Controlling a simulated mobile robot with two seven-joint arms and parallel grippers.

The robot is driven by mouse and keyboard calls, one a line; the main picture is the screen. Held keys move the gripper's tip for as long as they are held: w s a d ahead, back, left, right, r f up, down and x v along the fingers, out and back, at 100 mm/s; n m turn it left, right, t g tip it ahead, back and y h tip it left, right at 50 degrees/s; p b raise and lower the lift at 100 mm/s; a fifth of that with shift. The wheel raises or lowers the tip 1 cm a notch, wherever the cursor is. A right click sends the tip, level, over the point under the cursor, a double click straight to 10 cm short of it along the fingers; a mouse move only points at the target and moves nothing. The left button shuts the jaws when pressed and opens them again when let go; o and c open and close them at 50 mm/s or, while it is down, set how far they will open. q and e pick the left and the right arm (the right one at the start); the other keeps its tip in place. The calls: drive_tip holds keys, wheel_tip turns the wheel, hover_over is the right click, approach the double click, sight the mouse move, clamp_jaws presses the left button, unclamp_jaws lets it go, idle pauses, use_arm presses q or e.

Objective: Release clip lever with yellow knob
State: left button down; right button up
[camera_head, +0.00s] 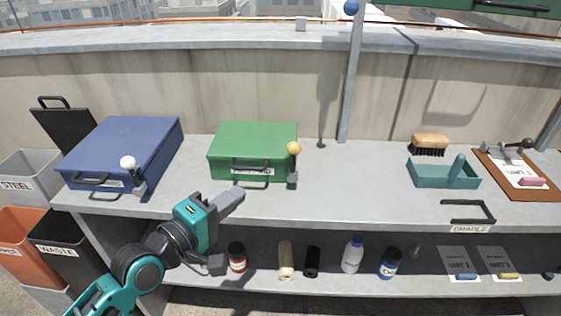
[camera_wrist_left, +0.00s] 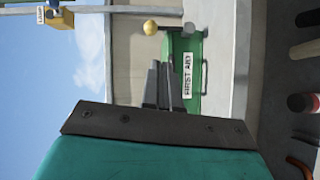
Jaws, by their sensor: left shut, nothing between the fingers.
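The clip lever (camera_head: 293,168) with a yellow knob (camera_head: 293,148) stands upright at the front right corner of the green first aid box (camera_head: 252,140). The box lid is down. In the left wrist view, turned sideways, the yellow knob (camera_wrist_left: 150,27) shows beyond the fingers, beside the green box (camera_wrist_left: 186,45). My left gripper (camera_head: 240,194) is shut and empty, in front of the box, left of and below the knob in the head view. Its fingers (camera_wrist_left: 160,62) are together in the wrist view and apart from the lever. My right gripper is not in view.
A blue box (camera_head: 125,150) with a white-knobbed lever (camera_head: 129,163) stands to the left. A grey post (camera_head: 351,80) rises behind the bench. A teal tray (camera_head: 425,180), brush (camera_head: 430,141) and clipboard (camera_head: 495,180) lie to the right. Bottles (camera_head: 353,254) stand on the lower shelf.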

sight(289, 151)
use_arm(q)
drive_tip(key=shift+w+d+r+n, duration=0.15)
drive_tip(key=shift+w+r+n, duration=0.15)
drive_tip(key=shift+r, duration=0.35)
drive_tip(key=x, duration=0.6)
drive_tip(key=b+x, duration=0.1)
drive_tip(key=x, duration=0.6)
drive_tip(key=shift+d+r, duration=0.1)
drive_tip(key=shift+r, duration=0.15)
drive_tip(key=shift+w+d, duration=0.25)
drive_tip(key=shift+w, duration=0.1)
